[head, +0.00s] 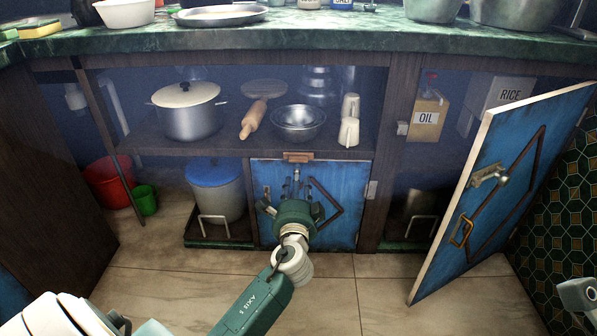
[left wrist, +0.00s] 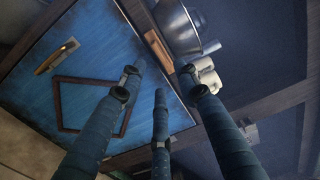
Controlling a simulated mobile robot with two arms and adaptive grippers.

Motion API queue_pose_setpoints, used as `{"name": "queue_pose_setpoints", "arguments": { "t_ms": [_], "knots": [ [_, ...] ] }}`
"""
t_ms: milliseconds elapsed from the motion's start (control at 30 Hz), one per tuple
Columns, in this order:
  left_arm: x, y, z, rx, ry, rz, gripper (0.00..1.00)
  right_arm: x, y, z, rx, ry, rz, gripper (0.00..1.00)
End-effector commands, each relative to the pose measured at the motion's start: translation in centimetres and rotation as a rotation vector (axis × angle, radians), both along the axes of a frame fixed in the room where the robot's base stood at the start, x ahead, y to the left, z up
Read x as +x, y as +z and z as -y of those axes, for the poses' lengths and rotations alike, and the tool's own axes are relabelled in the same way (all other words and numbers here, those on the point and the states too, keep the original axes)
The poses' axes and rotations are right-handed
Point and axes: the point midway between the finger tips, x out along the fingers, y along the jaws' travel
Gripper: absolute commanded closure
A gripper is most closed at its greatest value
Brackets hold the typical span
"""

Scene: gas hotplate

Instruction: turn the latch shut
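A small blue cupboard door (head: 335,200) stands closed under the shelf; it also shows in the left wrist view (left wrist: 95,60). A brown wooden latch piece (head: 298,157) lies level along the shelf edge above the door's top edge; it also shows in the left wrist view (left wrist: 159,52). My left gripper (head: 296,184) is in front of the door, below the latch. Its three dark fingers (left wrist: 160,85) are spread apart with nothing between them. The fingertips appear apart from the latch.
A larger blue door (head: 505,190) with a metal bolt (head: 489,175) stands open at the right. A pot (head: 189,115), rolling pin (head: 256,115) and metal bowls (head: 299,125) sit on the shelf above. A blue-lidded bin (head: 216,190) stands left of the small door.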

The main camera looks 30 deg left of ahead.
Motion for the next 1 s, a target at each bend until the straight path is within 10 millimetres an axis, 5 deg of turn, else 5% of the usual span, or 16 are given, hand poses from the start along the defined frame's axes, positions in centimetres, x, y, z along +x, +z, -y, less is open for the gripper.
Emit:
{"name": "queue_pose_setpoints", "arguments": {
  "t_ms": [333,767,933,1000],
  "knots": [
    [5.0,-0.2,-3.1,0.001,0.001,0.001,0.68,-0.7,0.6,-0.2,-0.004,-0.004,0.061,0.6],
    [5.9,-0.1,-3.7,-0.001,0.0,0.0,0.68,-0.8,1.1,-0.2,-0.006,-0.004,0.071,0.6],
    [5.9,-0.1,-3.7,-0.002,0.0,-0.001,1.0,-0.9,1.1,-0.3,-0.006,-0.004,0.071,0.6],
    [5.9,-0.1,-3.7,-0.002,0.0,-0.001,1.0,-0.9,1.1,-0.3,-0.006,-0.004,0.071,0.6]
  ]
}}
